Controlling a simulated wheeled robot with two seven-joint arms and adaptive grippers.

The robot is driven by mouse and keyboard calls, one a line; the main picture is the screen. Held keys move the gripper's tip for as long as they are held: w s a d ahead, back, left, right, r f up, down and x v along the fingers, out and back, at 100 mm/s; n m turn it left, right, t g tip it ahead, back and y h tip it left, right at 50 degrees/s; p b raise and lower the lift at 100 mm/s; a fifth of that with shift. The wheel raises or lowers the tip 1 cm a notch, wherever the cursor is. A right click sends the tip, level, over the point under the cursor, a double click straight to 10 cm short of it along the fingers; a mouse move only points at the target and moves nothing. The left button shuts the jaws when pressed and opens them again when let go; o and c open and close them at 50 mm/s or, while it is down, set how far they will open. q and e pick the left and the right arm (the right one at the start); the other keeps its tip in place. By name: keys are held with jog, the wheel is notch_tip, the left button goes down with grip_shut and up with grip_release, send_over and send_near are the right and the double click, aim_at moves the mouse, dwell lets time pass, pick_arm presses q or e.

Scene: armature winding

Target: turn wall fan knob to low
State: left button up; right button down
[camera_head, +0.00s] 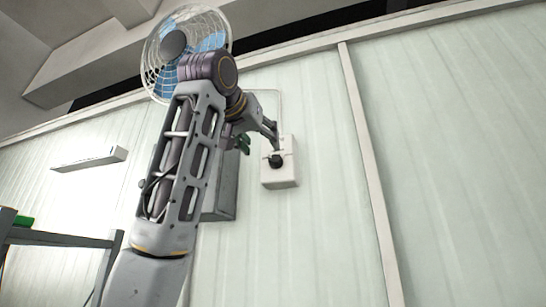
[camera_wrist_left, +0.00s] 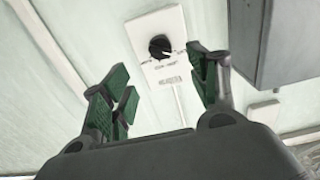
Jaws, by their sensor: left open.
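The wall fan (camera_head: 186,50) hangs high at the upper left in the head view, partly hidden by my left arm. Its control box (camera_head: 280,172) is a pale box on the wall with a black knob (camera_head: 276,160). In the wrist view the knob (camera_wrist_left: 159,46) sits on the box (camera_wrist_left: 163,75), between and beyond my fingertips. My left gripper (camera_wrist_left: 157,82) is open, its green-padded fingers apart and empty. In the head view the left gripper (camera_head: 258,142) is beside the knob, partly hidden by its wrist. The right gripper is not in view.
A grey cabinet (camera_wrist_left: 268,40) is on the wall near the control box, partly behind my arm in the head view. A vertical strip (camera_head: 366,150) runs down the wall to the right. The wall beyond it is bare. A white lamp-like bar (camera_head: 90,159) is at left.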

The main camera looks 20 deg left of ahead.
aim_at(273, 158)
pick_arm(q)
jog(key=shift+w+d+p, duration=0.15)
jog(key=shift+w+p, duration=1.65)
jog(key=shift+w, duration=3.6)
jog(key=c, duration=1)
jog(key=shift+c, duration=0.2)
jog(key=shift+m, duration=0.4)
jog(key=m, duration=0.2)
jog(key=shift+m, duration=2.5)
